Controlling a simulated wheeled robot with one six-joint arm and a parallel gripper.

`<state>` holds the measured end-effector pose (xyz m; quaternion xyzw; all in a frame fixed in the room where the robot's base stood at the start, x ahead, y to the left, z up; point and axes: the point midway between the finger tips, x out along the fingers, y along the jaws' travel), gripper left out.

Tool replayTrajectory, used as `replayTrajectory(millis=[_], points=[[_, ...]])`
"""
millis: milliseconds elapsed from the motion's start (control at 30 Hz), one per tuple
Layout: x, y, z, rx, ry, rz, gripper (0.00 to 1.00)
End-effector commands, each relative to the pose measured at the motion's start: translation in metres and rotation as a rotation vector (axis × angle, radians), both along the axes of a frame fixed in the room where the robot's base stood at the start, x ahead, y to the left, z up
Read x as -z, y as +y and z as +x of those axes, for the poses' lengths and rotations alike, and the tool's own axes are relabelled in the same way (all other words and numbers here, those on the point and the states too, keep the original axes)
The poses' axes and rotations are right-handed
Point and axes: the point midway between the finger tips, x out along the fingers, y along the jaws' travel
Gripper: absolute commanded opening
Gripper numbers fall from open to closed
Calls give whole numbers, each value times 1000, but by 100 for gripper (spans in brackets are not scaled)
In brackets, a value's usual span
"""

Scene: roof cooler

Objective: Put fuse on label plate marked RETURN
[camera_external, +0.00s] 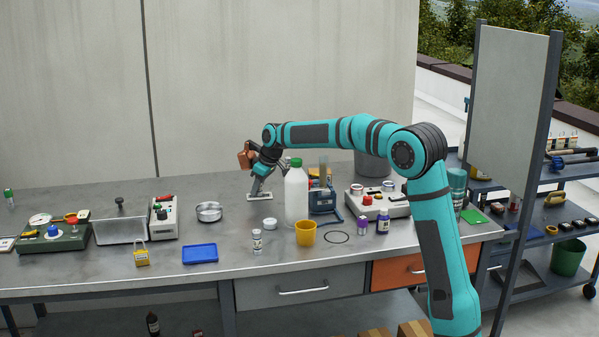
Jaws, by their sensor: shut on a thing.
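My gripper (256,193) points down at the back middle of the grey bench, left of the white bottle with a green cap. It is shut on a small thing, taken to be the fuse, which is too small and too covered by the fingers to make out. A small pale plate (267,197) lies on the bench right at my fingertips. Its lettering cannot be read, so I cannot tell whether it is marked RETURN. I cannot tell whether the held thing touches the plate.
The white bottle (296,196) stands close to the right of my gripper. A round metal dish (209,212) is to the left, and a white lid (269,224) and yellow cup (305,233) are in front. A blue tray (200,254) lies near the front edge. The back left bench is fairly clear.

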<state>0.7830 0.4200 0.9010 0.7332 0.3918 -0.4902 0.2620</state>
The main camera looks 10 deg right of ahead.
Motion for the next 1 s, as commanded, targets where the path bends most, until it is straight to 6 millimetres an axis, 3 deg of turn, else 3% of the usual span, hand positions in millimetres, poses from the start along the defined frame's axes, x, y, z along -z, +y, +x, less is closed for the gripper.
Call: replayTrajectory(millis=[133, 167, 267, 667, 1000], points=[[2, 0, 0, 0, 0, 0, 0], [3, 0, 0, 0, 0, 0, 25], [2, 0, 0, 0, 0, 0, 44], [-4, -1, -1, 0, -1, 0, 45], [-58, -20, -13, 1, -3, 1, 45]])
